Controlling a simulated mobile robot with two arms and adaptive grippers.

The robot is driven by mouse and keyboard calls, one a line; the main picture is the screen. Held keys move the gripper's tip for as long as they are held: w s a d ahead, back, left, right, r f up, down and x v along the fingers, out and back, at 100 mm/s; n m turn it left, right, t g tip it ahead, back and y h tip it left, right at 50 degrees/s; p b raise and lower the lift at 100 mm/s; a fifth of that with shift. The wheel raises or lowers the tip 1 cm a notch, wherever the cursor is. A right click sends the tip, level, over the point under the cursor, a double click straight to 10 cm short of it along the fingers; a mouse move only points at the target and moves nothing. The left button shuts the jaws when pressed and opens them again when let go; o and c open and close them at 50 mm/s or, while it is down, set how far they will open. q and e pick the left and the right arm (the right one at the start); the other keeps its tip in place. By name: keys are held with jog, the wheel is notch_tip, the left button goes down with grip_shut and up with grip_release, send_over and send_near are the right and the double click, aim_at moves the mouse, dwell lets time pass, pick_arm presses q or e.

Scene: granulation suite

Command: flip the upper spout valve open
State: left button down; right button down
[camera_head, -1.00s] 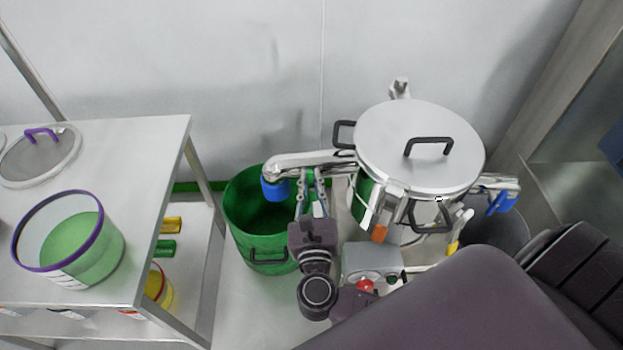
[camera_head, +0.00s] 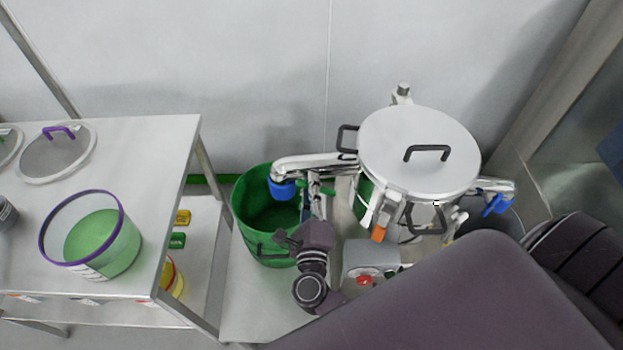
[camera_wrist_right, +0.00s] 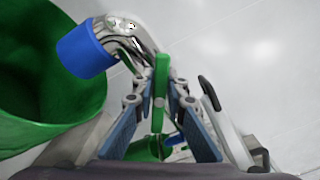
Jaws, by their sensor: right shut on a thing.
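The upper spout (camera_head: 315,162) is a shiny metal pipe from the left of the lidded vessel (camera_head: 420,150). Its blue-ended outlet (camera_head: 283,188) hangs over a green bin (camera_head: 262,250). The valve's green lever (camera_wrist_right: 161,80) shows beside the spout in the wrist view, and a small part of the lever (camera_head: 326,190) shows in the head view. My right gripper (camera_head: 317,196) is just right of the blue end. In the wrist view my right gripper (camera_wrist_right: 159,92) is shut on the lever, one finger on each side. My left gripper is out of view.
A second spout with a blue part (camera_head: 498,204) is on the vessel's right, above a grey bin (camera_head: 495,225). A grey box with a red button (camera_head: 364,281) stands below the vessel. A steel table (camera_head: 150,140) holding a green-filled container (camera_head: 100,240) is at left.

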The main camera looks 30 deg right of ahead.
jog(key=n, duration=0.1)
jog(key=n+p, duration=0.1)
jog(key=n, duration=0.1)
jog(key=shift+a+f+n+p, duration=0.15)
jog(key=shift+f+n+p, duration=0.4)
jog(key=shift+n+p, duration=0.3)
jog(key=shift+n, duration=0.65)
jog(key=c, duration=2)
grip_release()
jog(key=shift+o, duration=0.2)
jog(key=v, duration=1.2)
